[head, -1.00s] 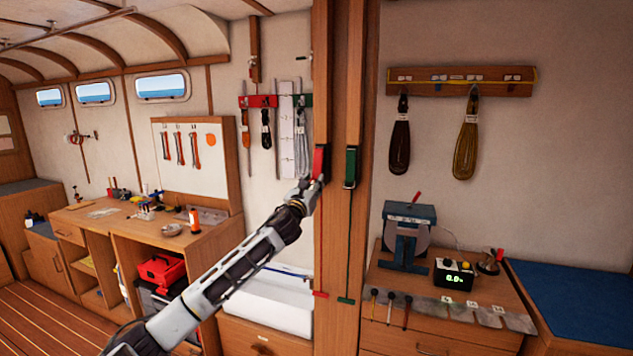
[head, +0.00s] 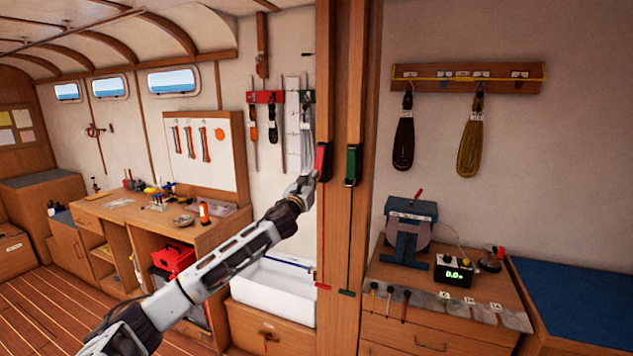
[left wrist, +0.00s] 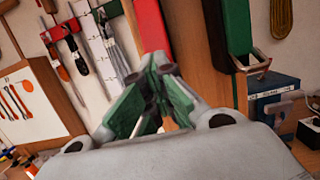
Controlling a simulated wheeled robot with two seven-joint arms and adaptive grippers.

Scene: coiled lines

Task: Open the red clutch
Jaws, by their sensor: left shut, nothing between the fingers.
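The red clutch (head: 321,162) is mounted on the wooden post, with a red-marked line running down below it. It also shows at the top of the left wrist view (left wrist: 152,25), just beyond the fingertips. My left gripper (head: 312,177) is at the clutch's lower end, slightly to its left. In the left wrist view its green-padded fingers (left wrist: 160,66) are closed together with nothing between them. I cannot tell whether they touch the clutch. The clutch's lower end is partly hidden by the gripper. My right gripper is out of view.
A green clutch (head: 351,166) sits close to the right of the red one, with its own line. Coiled lines hang from a wooden rack (head: 466,78) on the right wall. A workbench (head: 130,215) is at left, and a counter with a blue device (head: 411,210) is at right.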

